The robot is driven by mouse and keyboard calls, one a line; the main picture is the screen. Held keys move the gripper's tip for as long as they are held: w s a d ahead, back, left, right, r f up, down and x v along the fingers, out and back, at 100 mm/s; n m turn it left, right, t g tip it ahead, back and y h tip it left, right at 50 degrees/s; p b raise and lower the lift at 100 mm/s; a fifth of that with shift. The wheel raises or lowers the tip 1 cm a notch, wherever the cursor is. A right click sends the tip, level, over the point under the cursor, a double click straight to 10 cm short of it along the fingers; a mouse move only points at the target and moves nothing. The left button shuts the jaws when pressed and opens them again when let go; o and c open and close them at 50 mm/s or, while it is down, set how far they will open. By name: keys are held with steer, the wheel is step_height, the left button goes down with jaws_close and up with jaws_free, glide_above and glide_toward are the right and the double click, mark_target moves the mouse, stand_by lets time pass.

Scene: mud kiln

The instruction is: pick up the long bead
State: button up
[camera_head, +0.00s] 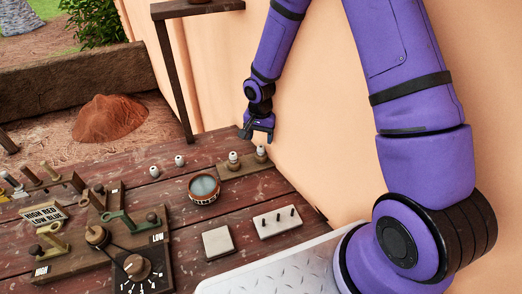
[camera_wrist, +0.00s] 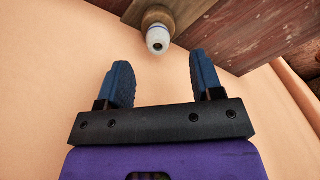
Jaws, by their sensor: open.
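My gripper (camera_head: 257,134) is open and empty beside the peach wall, just above the wooden stand (camera_head: 229,172) at the table's far right. In the head view, a right bead (camera_head: 261,150) and a left bead (camera_head: 233,157) sit upright on this stand, pale on brown bases. The wrist view shows one pale bead (camera_wrist: 156,38) with a dark hole in its end, on a brown base, beyond and between my fingers (camera_wrist: 160,80) and not touching them. Two small pale beads, one left (camera_head: 153,171) and one right (camera_head: 179,160), stand loose on the table. I cannot tell which is the long bead.
A round bowl (camera_head: 203,189) of greyish liquid stands in front of the stand. A white block with dark pegs (camera_head: 277,221) and a plain pale tile (camera_head: 217,242) lie nearer. A lever-and-dial panel (camera_head: 76,246) fills the left. The wall (camera_head: 318,150) runs close along the right.

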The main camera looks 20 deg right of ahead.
mark_target(261, 147)
steer(key=shift+d+f, duration=0.1)
steer(key=shift+f, duration=2.95)
steer(key=c, duration=0.8)
